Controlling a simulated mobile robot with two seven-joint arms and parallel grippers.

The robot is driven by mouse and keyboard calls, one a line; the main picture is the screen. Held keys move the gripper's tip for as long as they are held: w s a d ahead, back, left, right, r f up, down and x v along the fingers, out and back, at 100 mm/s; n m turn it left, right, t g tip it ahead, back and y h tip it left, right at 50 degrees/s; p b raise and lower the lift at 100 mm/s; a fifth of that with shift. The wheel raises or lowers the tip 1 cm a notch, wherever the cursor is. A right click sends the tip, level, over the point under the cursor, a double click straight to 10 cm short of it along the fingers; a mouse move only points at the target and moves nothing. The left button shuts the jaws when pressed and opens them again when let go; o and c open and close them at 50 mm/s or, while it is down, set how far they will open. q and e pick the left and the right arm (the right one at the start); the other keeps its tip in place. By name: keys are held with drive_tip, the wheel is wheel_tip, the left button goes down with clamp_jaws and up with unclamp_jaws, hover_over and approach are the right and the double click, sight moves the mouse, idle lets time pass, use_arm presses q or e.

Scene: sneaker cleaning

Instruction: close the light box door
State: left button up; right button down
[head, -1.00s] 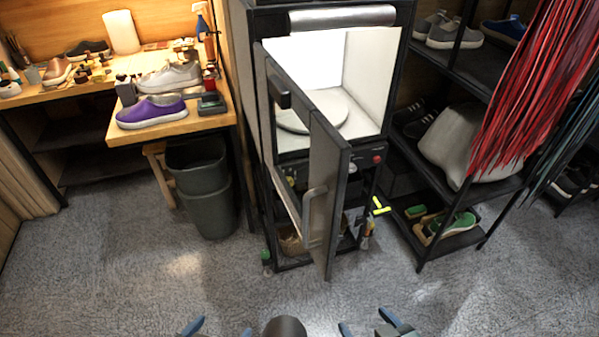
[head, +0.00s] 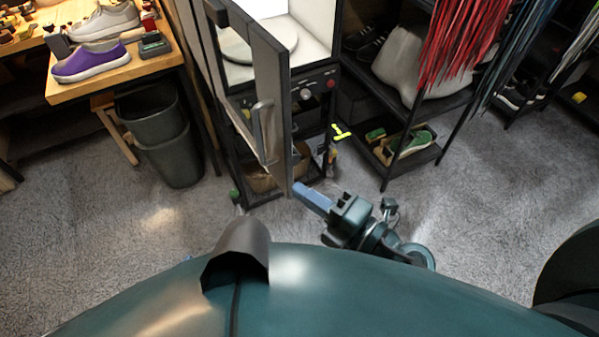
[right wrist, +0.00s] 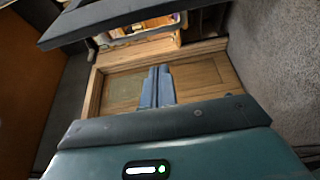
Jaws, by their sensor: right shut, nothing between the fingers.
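The light box door (head: 272,85) stands wide open in the head view, a grey panel with dark edges, swung out towards me. Only a small blue tip of my left gripper (head: 187,258) shows.
A dark bin (head: 165,135) and workbench (head: 135,75) with a purple shoe (head: 88,62) stand at left. A shoe rack (head: 400,150) stands right of the box. A wood-framed panel (right wrist: 200,75) shows in the right wrist view. Carpet at right is clear.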

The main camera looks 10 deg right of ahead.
sight(287, 158)
drive_tip(key=w+a, duration=0.1)
drive_tip(key=w, duration=0.1)
drive_tip(key=w+a, duration=0.1)
drive_tip(key=w, duration=0.2)
drive_tip(key=w+a, duration=0.1)
drive_tip(key=w, duration=0.2)
drive_tip(key=shift+a+f+p, duration=0.1)
drive_tip(key=shift+a+p, duration=0.25)
drive_tip(key=shift+p, duration=0.05)
drive_tip(key=shift+w+d, duration=0.2)
drive_tip(key=shift+d, duration=0.2)
use_arm(q)
drive_tip(key=shift+a, duration=0.1)
use_arm(e)
drive_tip(key=shift+d, duration=0.15)
use_arm(q)
drive_tip(key=shift+r, duration=0.1)
drive_tip(key=shift+a, duration=0.1)
use_arm(e)
drive_tip(key=shift+w+d, duration=0.1)
